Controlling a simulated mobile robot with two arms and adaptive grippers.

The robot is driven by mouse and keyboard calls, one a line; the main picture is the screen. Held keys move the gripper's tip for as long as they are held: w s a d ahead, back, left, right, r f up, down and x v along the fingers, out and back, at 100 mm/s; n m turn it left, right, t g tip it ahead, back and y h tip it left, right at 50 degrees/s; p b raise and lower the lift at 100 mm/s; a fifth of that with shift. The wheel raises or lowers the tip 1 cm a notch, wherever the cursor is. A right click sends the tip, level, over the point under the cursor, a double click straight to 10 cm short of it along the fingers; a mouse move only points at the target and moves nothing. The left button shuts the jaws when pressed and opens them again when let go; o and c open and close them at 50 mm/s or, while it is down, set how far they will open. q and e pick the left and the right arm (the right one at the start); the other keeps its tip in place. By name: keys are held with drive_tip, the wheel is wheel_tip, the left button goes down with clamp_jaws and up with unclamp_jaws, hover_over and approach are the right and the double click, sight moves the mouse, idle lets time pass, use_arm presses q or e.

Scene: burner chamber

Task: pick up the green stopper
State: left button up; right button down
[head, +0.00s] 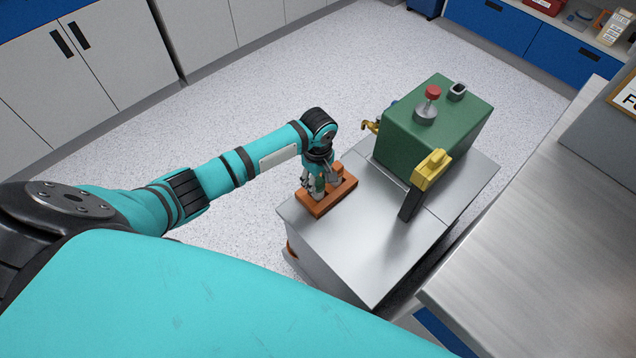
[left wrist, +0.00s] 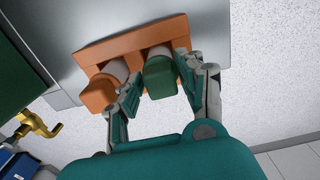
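The green stopper (left wrist: 160,76) sits in an orange-brown rack (left wrist: 128,45) in the left wrist view. The rack also shows in the head view (head: 343,193), on the grey cart top. An orange stopper (left wrist: 97,96) is in the same rack, left of the green one. My left gripper (left wrist: 160,82) is open, pointing down at the rack. One finger is between the two stoppers, the other on the right side of the green stopper. I cannot tell whether either finger touches it. In the head view my left gripper (head: 320,183) partly hides the stoppers. My right gripper is not in view.
A green burner box (head: 425,135) with a red-knobbed top stands on the cart (head: 345,240), with a yellow-topped black handle (head: 425,180) beside it. A brass tap (left wrist: 38,125) sticks out near the rack. A metal counter (head: 540,230) is at the right.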

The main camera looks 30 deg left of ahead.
use_arm(q)
drive_tip(key=shift+c, duration=0.6)
